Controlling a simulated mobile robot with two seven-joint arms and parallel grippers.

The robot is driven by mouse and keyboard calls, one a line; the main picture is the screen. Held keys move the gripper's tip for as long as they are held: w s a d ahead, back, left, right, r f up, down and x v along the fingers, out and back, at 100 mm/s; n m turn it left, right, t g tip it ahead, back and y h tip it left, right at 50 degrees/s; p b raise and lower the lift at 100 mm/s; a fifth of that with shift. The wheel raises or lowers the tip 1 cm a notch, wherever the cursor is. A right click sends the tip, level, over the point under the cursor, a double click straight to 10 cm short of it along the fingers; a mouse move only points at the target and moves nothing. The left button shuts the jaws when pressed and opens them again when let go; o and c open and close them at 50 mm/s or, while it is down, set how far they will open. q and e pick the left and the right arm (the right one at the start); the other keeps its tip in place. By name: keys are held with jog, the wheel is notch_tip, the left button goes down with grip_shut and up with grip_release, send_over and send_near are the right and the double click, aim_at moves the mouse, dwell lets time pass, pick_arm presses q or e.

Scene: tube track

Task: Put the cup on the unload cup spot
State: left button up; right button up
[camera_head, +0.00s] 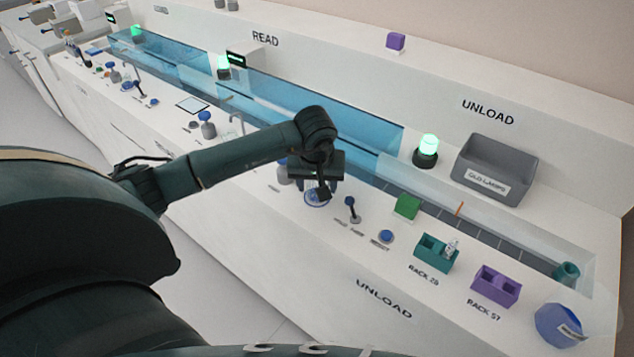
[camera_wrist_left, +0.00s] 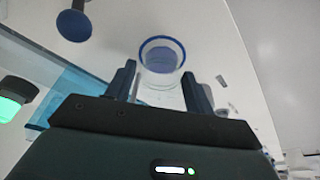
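A clear cup with a blue rim (camera_wrist_left: 161,44) stands in the left wrist view just ahead of and between my left gripper's fingers (camera_wrist_left: 164,82). A blue patch shows through it; I cannot tell whether that is its base or a mark under it. In the head view a blue-ringed round shape (camera_head: 316,200) shows on the unload bench below my left gripper (camera_head: 320,190), which partly hides it. The fingers are apart, with small gaps beside the cup. The cup spot itself is not clearly distinguishable. My right gripper is not in view.
A black lever (camera_head: 351,209) and a blue button (camera_head: 386,237) are right of the gripper. A green block (camera_head: 407,207), teal rack (camera_head: 434,254), purple rack (camera_head: 496,287) and grey bin (camera_head: 473,158) are further right. A blue-glazed trough (camera_head: 352,130) runs behind.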

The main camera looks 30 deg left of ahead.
pick_arm(q)
jog(key=shift+o, duration=0.8)
